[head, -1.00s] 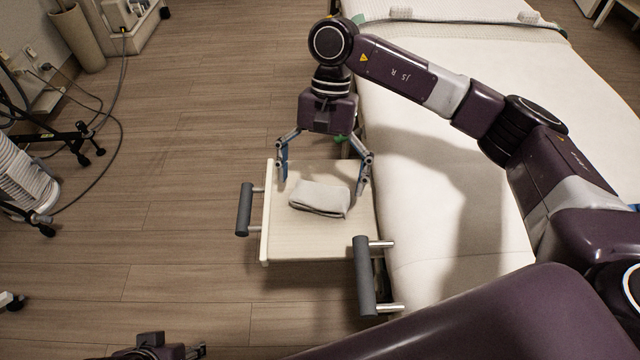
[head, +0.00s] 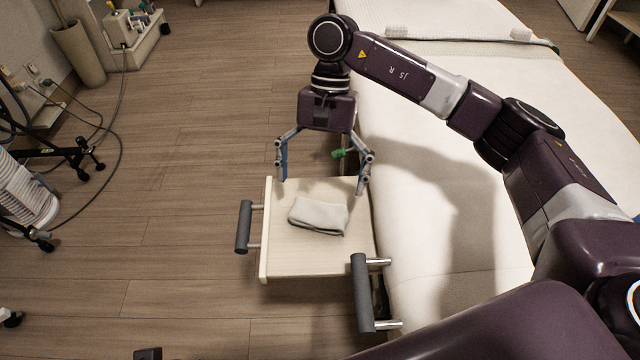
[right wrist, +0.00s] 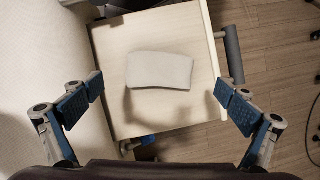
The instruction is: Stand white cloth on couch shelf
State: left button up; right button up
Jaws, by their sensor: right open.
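The white cloth (head: 318,216) lies folded flat on the pale couch shelf (head: 300,262), near its middle. In the right wrist view the cloth (right wrist: 160,70) is a small folded rectangle on the shelf (right wrist: 118,55), ahead of and between the fingers. My right gripper (head: 322,186) is open and empty, over the far part of the shelf, beyond the cloth and apart from it. Its two blue-padded fingers also show in the right wrist view (right wrist: 158,103), spread wider than the cloth. Only a dark scrap of my left gripper (head: 147,354) shows at the bottom edge; its fingers are hidden.
Two grey handles (head: 243,227) (head: 362,293) stick out at the shelf's sides. The white couch (head: 430,200) runs along the right. Bare wood floor (head: 170,220) lies to the left, with cables and wheeled stands farther left.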

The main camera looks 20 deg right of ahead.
jog(key=shift+w+d+r, duration=0.1)
jog(key=shift+w+r, duration=0.1)
jog(key=shift+r, duration=0.35)
jog(key=v, duration=1.2)
jog(key=shift+s, duration=0.1)
